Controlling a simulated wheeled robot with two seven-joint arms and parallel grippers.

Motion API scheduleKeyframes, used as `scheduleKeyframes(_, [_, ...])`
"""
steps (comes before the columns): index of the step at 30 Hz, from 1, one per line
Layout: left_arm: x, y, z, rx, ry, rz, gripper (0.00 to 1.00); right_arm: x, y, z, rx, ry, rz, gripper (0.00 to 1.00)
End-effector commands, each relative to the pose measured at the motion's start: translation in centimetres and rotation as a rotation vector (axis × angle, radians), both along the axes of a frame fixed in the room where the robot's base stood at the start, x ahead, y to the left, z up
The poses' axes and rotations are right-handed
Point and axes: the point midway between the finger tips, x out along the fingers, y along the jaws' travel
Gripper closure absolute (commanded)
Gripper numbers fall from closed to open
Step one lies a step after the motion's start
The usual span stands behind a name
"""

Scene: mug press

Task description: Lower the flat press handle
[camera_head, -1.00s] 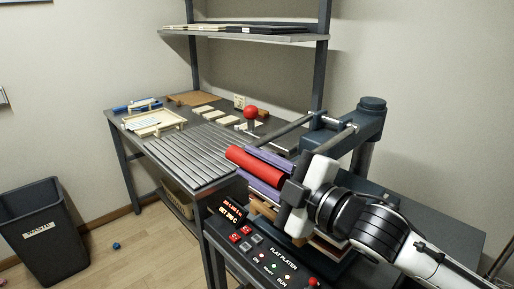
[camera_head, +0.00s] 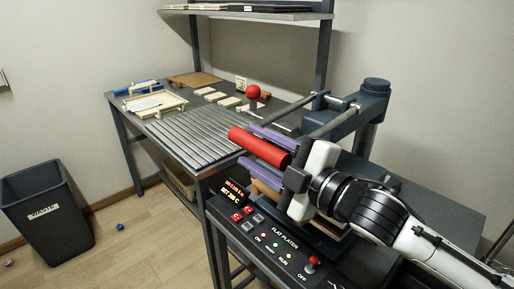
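The flat press (camera_head: 374,112) stands at the right, with a dark column and two metal arm bars (camera_head: 325,121) that reach forward. Its handle ends in a red cylindrical grip (camera_head: 260,147), held high above the press base. My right gripper (camera_head: 262,150) comes in from the lower right. Its purple fingers lie one above and one below the red grip, very close to it. I cannot tell whether both fingers touch it. The gripper's body hides the right end of the grip and part of the platen area below. My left gripper is not in view.
A control panel (camera_head: 285,245) labelled FLAT PLATEN, with a red-tipped lever, is at the front of the press. A bench (camera_head: 190,138) with trays and a red ball (camera_head: 253,92) stands behind left.

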Motion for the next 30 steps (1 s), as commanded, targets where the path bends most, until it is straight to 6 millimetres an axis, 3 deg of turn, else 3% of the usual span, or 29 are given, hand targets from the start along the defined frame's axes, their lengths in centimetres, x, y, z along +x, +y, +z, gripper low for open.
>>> scheduleKeyframes(5, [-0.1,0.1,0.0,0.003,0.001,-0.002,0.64,-0.4,-0.5,0.2,0.000,-0.003,0.000,0.56])
scheduleKeyframes(20, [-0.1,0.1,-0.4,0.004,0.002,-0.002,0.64,-6.2,-6.8,-0.1,-0.002,0.001,-0.002,0.56])
scheduleKeyframes(30, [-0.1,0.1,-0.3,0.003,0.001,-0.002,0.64,-7.0,-7.5,0.1,0.001,0.000,0.001,0.56])
